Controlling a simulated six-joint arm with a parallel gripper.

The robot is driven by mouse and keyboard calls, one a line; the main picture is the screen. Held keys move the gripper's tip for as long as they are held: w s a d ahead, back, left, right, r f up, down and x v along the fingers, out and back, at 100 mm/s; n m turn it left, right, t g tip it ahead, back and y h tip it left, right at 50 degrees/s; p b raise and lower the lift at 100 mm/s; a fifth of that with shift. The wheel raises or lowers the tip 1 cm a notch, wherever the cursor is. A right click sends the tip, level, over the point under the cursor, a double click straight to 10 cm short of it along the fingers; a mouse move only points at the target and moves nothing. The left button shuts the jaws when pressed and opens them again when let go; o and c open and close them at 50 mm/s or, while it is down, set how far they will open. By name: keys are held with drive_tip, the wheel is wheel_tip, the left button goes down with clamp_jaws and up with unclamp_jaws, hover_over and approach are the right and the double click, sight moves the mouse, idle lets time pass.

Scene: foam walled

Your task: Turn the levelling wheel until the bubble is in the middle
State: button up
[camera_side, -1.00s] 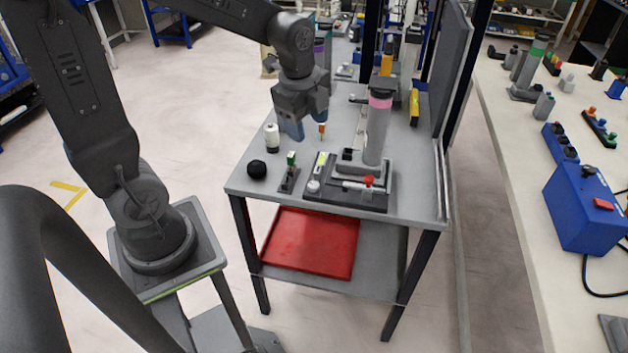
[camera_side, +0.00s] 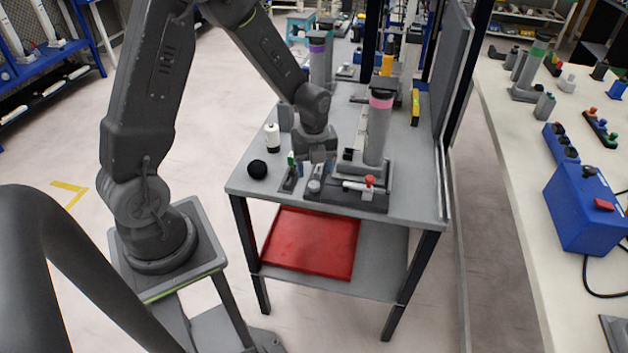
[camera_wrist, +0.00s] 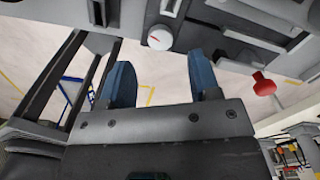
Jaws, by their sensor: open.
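The levelling wheel (camera_side: 314,187) is a small pale knob at the front left of the dark base plate (camera_side: 345,201) on the grey table. In the wrist view it is a round white knob (camera_wrist: 160,37) with a red mark. My gripper (camera_side: 315,170) points down just above and behind the wheel in the side view. Its blue fingers (camera_wrist: 160,62) are open and empty, with the wheel just beyond the tips and roughly centred between them. The bubble vial is hidden behind my gripper in the side view, and I cannot make out the bubble.
A red-knobbed valve (camera_side: 369,181) sits on the base's right.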

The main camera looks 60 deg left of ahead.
sight(314, 184)
wheel_tip(314, 184, down, 5)
drive_tip(key=shift+r, duration=0.1)
idle(0.3)
drive_tip(key=c, duration=0.9)
drive_tip(key=shift+c, duration=0.2)
drive_tip(key=shift+n, duration=0.4)
